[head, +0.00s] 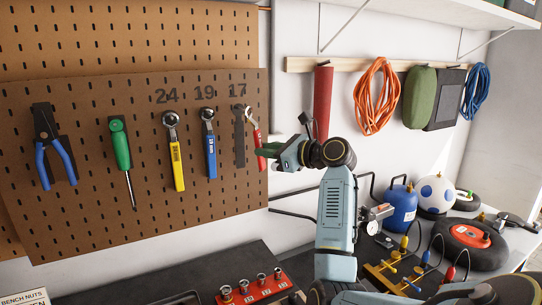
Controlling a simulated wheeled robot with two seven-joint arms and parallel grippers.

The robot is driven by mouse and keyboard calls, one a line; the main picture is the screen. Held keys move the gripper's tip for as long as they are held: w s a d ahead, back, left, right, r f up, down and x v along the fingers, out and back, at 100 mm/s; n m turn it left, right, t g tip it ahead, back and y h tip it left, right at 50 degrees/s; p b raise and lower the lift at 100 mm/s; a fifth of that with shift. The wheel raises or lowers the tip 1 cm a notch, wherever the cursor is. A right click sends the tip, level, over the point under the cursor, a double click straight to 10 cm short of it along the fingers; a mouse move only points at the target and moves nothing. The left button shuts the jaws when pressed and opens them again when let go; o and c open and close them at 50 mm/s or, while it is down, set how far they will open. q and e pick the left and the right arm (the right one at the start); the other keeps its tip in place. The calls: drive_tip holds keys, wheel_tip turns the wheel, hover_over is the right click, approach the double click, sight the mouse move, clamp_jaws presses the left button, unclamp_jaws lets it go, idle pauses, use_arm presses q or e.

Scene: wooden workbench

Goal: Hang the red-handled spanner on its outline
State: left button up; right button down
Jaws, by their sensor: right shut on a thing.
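The red-handled spanner (256,134) is upright in front of the pegboard's right edge, its silver head at the top and its red handle below. My right gripper (267,152) is shut on its handle. I cannot tell how far the spanner stands off the board. My left gripper is not in view.
On the pegboard (90,215) hang a blue spanner (211,152), a yellow spanner (176,165), a green screwdriver (122,150) and blue-handled pliers (55,155). A red socket rail (255,290) is on the bench below. A red roll (323,100) hangs behind my right arm.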

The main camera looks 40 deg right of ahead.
drive_tip(key=shift+w+d+b, duration=0.25)
drive_tip(key=shift+w+b, duration=0.05)
drive_tip(key=shift+w, duration=0.45)
drive_tip(key=shift+w+d+b, duration=0.2)
drive_tip(key=shift+w+b, duration=0.1)
drive_tip(key=shift+w, duration=0.45)
drive_tip(key=shift+w+d+p, duration=0.15)
drive_tip(key=shift+w+p, duration=0.4)
drive_tip(key=shift+p, duration=0.2)
drive_tip(key=shift+f+p, duration=0.15)
drive_tip(key=shift+p, duration=0.15)
drive_tip(key=shift+w, duration=0.1)
drive_tip(key=c, duration=1.2)
unclamp_jaws()
drive_tip(key=shift+d, duration=0.1)
drive_tip(key=b+v, duration=0.3)
drive_tip(key=v, duration=1)
drive_tip(key=shift+s, duration=0.25)
